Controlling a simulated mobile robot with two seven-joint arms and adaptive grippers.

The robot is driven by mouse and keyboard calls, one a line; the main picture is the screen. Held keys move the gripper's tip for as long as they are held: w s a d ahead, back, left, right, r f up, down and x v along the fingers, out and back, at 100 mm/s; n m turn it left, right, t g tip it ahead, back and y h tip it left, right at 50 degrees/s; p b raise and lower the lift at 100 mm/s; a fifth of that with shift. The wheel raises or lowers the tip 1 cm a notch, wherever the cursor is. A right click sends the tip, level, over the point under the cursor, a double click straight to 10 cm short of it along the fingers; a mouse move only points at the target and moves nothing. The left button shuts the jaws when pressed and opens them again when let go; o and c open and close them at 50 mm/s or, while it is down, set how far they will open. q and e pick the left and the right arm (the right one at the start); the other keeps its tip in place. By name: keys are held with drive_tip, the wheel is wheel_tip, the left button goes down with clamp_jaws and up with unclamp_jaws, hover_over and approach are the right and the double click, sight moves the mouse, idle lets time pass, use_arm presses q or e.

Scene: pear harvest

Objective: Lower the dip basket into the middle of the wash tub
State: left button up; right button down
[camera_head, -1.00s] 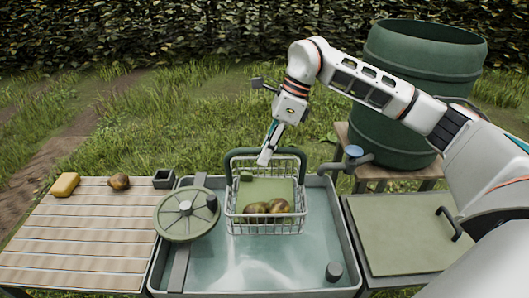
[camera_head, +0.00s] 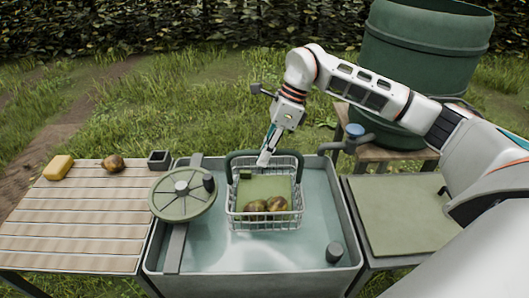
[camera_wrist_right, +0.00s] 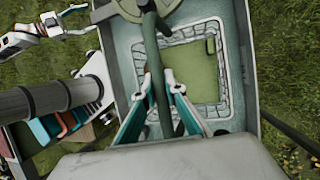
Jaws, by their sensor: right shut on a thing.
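The dip basket (camera_head: 264,222) is a white wire basket with a green handle and a green panel. Brown-green pears (camera_head: 266,205) lie inside it. It hangs upright over the middle part of the grey wash tub (camera_head: 352,245), within its rim as seen from the head; I cannot tell whether it touches the water. My right gripper (camera_head: 265,159) is shut on the basket's handle; the right wrist view shows its fingers (camera_wrist_right: 160,85) around the handle. My left gripper (camera_wrist_right: 68,14) shows small at the upper left of the right wrist view; its jaws are unclear.
A round spoked disc (camera_head: 182,195) lies over the tub's left side. A slatted table (camera_head: 75,225) at left bears a yellow block (camera_head: 58,168), a pear (camera_head: 112,163) and a dark cup (camera_head: 159,160). A green-topped stand (camera_head: 400,215) is at right; a barrel (camera_head: 420,75) stands behind.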

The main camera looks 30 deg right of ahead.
drive_tip(key=b, duration=0.4)
hover_over(264, 195)
drive_tip(key=s+a, duration=0.1)
drive_tip(key=s, duration=0.1)
wheel_tip(264, 195, down, 5)
wheel_tip(264, 195, down, 7)
drive_tip(key=b, duration=0.3)
drive_tip(key=shift+r+b, duration=0.15)
drive_tip(key=shift+b, duration=0.2)
wheel_tip(264, 195, down, 4)
drive_tip(key=shift+f+b, duration=0.1)
drive_tip(key=shift+b, duration=1.05)
drive_tip(key=shift+f, duration=0.6)
use_arm(q)
wheel_tip(264, 195, down, 11)
drive_tip(key=a, duration=0.1)
drive_tip(key=shift+s+a+y+b, duration=0.25)
drive_tip(key=shift+s+y+b, duration=0.05)
drive_tip(key=shift+s+b, duration=0.15)
use_arm(e)
drive_tip(key=shift+f, duration=0.65)
use_arm(q)
drive_tip(key=shift+w+r, duration=0.1)
drive_tip(key=shift+r, duration=0.1)
use_arm(e)
drive_tip(key=shift+s+a+f, duration=0.2)
drive_tip(key=shift+s+f, duration=0.1)
drive_tip(key=shift+s, duration=0.15)
drive_tip(key=shift+s+a+f, duration=0.15)
drive_tip(key=shift+s+f, duration=0.2)
